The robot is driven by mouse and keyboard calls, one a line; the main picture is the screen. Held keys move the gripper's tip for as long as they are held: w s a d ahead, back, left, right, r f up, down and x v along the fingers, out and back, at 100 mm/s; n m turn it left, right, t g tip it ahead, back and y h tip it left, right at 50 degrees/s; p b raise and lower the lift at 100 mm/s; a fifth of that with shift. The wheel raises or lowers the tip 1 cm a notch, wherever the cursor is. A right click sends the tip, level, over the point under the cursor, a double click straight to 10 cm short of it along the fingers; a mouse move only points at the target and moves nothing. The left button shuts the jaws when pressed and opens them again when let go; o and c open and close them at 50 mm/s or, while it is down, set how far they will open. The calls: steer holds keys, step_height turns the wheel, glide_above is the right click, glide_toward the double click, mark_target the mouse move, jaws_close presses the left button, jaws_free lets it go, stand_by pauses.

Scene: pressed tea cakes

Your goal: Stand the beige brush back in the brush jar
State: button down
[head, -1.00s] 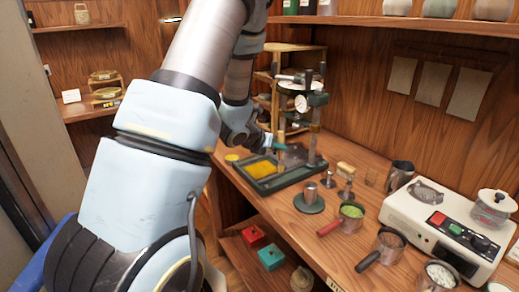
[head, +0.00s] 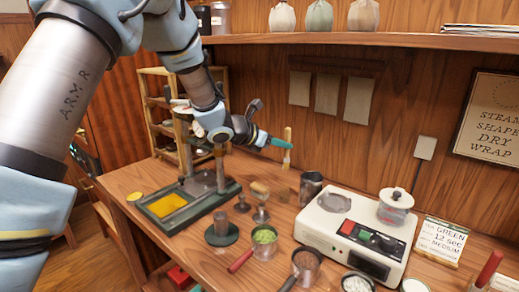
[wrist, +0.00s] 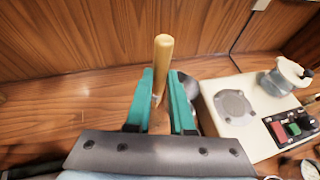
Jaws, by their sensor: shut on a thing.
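My gripper (head: 284,144) is shut on the beige brush (head: 288,134) and holds it upright above the counter, bristles down. In the wrist view the brush's handle (wrist: 163,52) rises between the two teal fingers of my gripper (wrist: 162,90). A dark grey metal jar (head: 311,188), which looks like the brush jar, stands on the counter below and slightly right of the brush. In the wrist view this jar (wrist: 190,87) is mostly hidden behind the right finger. The brush is apart from the jar.
A white machine (head: 352,231) stands just right of the jar. A green press stand with a tray (head: 205,208) is to the left. A shelf (head: 400,40) runs above.

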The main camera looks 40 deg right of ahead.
mark_target(284, 169)
steer(key=shift+f+b, duration=0.95)
steer(key=shift+f, duration=1.45)
step_height(284, 169, down, 4)
steer(key=b, duration=0.4)
steer(key=shift+r+b, duration=0.15)
steer(key=shift+b, duration=0.25)
steer(key=shift+f+b, duration=1.45)
steer(key=shift+b, duration=0.9)
steer(key=c, duration=0.7)
jaws_free()
steer(key=shift+a, duration=0.1)
steer(key=b+v, duration=0.2)
steer(key=v, duration=0.8)
steer(key=shift+a+r, duration=0.2)
steer(key=shift+a, duration=0.05)
